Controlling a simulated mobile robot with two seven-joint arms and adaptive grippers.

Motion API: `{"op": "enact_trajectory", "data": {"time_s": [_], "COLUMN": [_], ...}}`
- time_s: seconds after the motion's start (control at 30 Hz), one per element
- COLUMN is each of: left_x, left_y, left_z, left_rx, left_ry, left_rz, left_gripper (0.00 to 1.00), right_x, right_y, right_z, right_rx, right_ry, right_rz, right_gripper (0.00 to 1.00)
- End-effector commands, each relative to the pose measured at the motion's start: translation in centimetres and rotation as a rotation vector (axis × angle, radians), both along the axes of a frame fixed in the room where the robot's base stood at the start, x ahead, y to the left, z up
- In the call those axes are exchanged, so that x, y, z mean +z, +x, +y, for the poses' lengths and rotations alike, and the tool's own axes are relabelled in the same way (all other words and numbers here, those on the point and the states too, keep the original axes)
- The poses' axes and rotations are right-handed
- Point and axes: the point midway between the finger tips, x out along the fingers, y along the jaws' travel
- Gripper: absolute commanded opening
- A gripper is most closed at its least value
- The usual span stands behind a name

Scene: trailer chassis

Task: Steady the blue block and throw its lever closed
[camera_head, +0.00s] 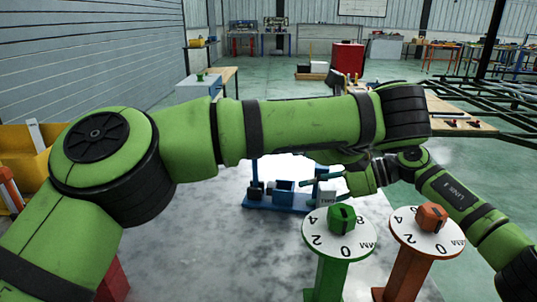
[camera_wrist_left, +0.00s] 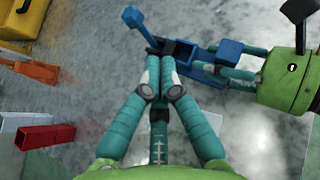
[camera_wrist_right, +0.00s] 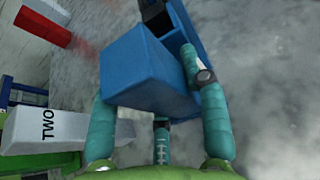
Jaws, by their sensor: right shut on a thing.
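The blue block (camera_head: 283,194) sits on a blue base on the grey floor or tabletop. In the right wrist view the block (camera_wrist_right: 145,68) fills the space between the fingers of my right gripper (camera_wrist_right: 160,88), which is shut on it. My left gripper (camera_wrist_left: 160,62) has its fingertips together beside a black part of the blue fixture, near the foot of the lever. The blue lever (camera_wrist_left: 142,32) sticks out away from the block, with a square knob at its end. In the head view the lever (camera_head: 254,172) stands up; my left arm hides the left gripper.
Green (camera_head: 340,232) and orange (camera_head: 418,230) dial posts stand in front, at right. A pale block marked TWO (camera_wrist_right: 45,130) lies beside my right gripper. A red box (camera_wrist_left: 45,135) and yellow bin (camera_head: 22,148) are at left. Bare surface lies between.

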Motion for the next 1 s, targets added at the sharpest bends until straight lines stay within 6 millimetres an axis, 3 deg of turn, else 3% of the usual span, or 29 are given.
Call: {"op": "enact_trajectory", "data": {"time_s": [0.2,0.63,0.77,1.0], "left_x": [-1.0,-1.2,-1.5,-3.0], "left_y": [-1.4,-1.5,-0.8,2.3], "left_z": [0.5,0.7,1.2,3.5], "left_rx": [0.075,0.088,0.091,0.093], "left_ry": [0.16,0.182,0.181,0.181], "left_rz": [-0.096,-0.112,-0.111,-0.111], "left_gripper": [0.0,0.0,0.0,0.0], "right_x": [0.0,0.0,0.0,0.0], "right_y": [0.0,0.0,0.0,0.0], "right_z": [0.0,0.0,0.0,0.0], "right_rx": [0.0,0.0,0.0,0.001], "right_ry": [0.0,0.0,0.0,0.0], "right_rz": [0.0,0.0,-0.001,-0.001], "right_gripper": [0.0,0.0,0.0,0.0]}}
